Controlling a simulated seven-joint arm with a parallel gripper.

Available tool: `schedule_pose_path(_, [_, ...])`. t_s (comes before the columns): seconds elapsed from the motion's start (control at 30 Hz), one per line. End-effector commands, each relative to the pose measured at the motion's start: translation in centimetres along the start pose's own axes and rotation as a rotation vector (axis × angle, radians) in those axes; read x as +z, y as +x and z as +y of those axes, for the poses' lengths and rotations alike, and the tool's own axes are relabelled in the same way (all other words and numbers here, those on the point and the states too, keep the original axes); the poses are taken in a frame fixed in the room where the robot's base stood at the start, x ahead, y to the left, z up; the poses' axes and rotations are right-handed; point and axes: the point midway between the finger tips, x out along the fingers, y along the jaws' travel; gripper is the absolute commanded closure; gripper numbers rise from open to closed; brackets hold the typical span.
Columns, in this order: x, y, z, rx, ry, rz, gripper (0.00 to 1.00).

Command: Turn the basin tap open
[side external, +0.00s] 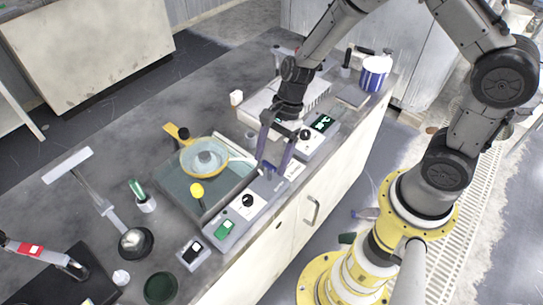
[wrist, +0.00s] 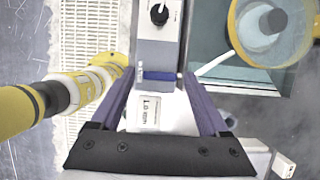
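The basin (side external: 180,190) is a dark teal, square-edged recess in the bench, with a yellow-rimmed round platen (side external: 205,158) over it. A thin white spout (side external: 240,159), which looks like the tap's, reaches over the basin's right side; it also shows in the wrist view (wrist: 214,63). I cannot clearly make out the tap's handle. My gripper (side external: 274,167) points down beside the basin's right corner, its two purple fingers apart. In the wrist view my gripper (wrist: 160,76) is open, with a blue bar (wrist: 158,76) and a white label (wrist: 146,112) seen between the fingers.
A grey control box (side external: 238,216) with a black knob and green switch runs along the bench's front edge. Another box with a green display (side external: 323,122) is right of my gripper. A white-blue tub (side external: 374,74) stands farther right.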

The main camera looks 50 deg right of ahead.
Motion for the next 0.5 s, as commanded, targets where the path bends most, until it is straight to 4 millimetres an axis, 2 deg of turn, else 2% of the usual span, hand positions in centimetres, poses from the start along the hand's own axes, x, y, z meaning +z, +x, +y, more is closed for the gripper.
schedule_pose_path(0.03, [0.0, -0.02, 0.0, 0.0, 0.0, 0.0, 0.33])
schedule_pose_path(0.07, [0.01, -0.02, 0.0, 0.0, 0.0, 0.0, 0.38])
schedule_pose_path(0.4, [0.01, -0.05, -0.01, 0.0, 0.0, 0.0, 1.0])
schedule_pose_path(0.5, [0.01, -0.05, -0.01, 0.0, -0.001, 0.0, 1.0])
